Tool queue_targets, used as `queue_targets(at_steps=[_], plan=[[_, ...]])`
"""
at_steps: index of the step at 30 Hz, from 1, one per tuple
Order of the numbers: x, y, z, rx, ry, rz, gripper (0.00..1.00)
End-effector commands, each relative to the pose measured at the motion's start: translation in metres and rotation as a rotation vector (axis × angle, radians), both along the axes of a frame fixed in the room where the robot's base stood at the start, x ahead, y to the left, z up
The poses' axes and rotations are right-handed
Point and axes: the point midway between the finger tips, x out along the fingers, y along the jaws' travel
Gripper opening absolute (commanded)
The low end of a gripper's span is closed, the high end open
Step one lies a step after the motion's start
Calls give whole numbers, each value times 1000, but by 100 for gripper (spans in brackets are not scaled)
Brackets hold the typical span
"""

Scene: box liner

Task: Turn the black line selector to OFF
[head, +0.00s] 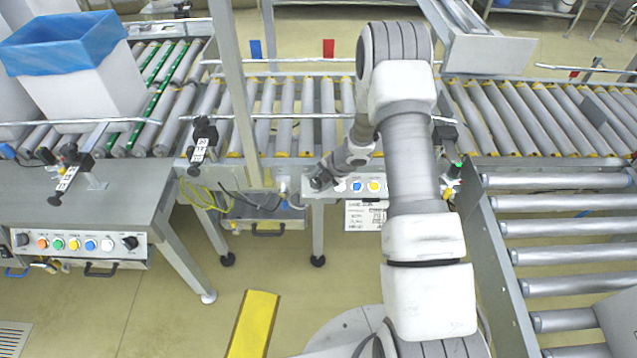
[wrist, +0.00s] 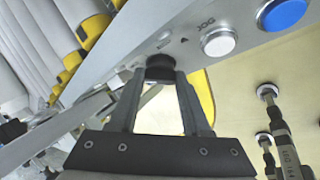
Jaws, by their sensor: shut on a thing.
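The black line selector (wrist: 160,66) is a small dark knob on a grey control panel in the wrist view. My gripper (wrist: 160,76) is shut on it, with one finger on each side of the knob. The printed word JOG shows to its right. The knob's pointer is hidden, so I cannot tell its setting. In the head view my gripper (head: 322,182) is at the left end of the middle panel. My arm hides part of that panel, and the selector cannot be made out there.
A white button (wrist: 218,42) and a blue button (wrist: 284,13) sit beside the knob on the same panel. A second panel (head: 80,244) with several coloured buttons and black knobs is at the left. Roller conveyors run behind. A yellow floor strip (head: 252,325) lies in front.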

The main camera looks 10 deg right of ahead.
Motion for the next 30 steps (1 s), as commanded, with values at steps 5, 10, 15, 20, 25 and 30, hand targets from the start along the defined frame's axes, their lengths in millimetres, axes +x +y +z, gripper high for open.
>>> queue_targets(at_steps=[5, 10, 15, 20, 25, 30], plan=[[-1, -2, -7, 77, -18, -92, 0], [-2, -2, -8, 171, -39, -198, 0], [-3, -1, -9, 263, -59, -306, 0], [-4, -2, -8, 338, -76, -393, 0], [-5, -1, -7, 399, -90, -463, 0], [-5, -1, -6, 437, -98, -509, 0]])
